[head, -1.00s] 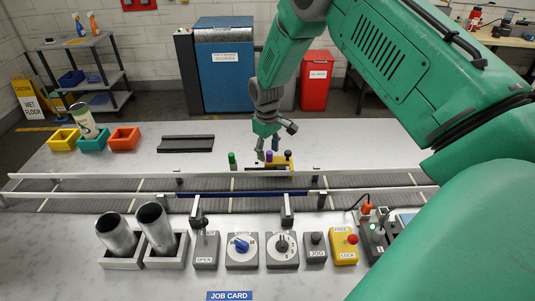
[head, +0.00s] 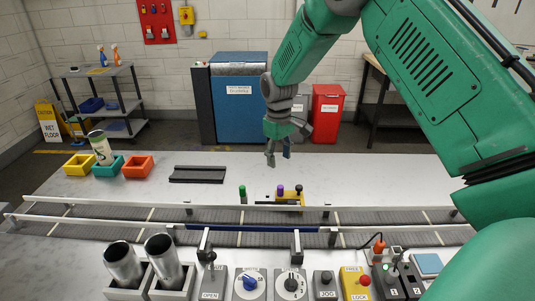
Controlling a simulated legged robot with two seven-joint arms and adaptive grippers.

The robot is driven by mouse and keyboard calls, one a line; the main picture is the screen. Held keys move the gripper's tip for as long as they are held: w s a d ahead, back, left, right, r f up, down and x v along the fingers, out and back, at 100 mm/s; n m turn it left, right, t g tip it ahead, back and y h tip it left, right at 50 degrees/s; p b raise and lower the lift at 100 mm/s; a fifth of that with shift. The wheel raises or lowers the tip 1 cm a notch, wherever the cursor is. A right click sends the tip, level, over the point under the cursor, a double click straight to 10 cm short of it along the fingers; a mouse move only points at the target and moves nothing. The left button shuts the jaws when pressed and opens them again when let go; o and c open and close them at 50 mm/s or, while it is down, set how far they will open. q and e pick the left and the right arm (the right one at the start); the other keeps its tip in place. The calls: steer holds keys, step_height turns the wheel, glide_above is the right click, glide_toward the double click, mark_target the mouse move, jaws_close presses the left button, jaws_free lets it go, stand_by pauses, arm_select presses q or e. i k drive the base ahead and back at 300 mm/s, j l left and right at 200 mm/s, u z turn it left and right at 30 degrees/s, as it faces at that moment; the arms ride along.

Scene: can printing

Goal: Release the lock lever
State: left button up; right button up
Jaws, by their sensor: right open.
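The lock lever is a red knob (head: 365,281) on the yellow box (head: 346,287) marked FREE and LOCK, at the front right of the table. The knob is at the right side of the box, between the two labels. My right gripper (head: 279,157) is open and empty. It hangs above the far part of the table, behind the conveyor and well away from the yellow box. My left gripper is not in view.
A yellow fixture (head: 290,196) with purple and black knobs and a green-topped post (head: 243,194) stand behind the conveyor (head: 100,218). Metal cans (head: 163,263), dial boxes (head: 249,286) and a jog box (head: 324,288) line the front. Coloured bins (head: 138,168) sit back left.

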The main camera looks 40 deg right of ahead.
mark_target(366, 280)
steer(key=k, duration=2)
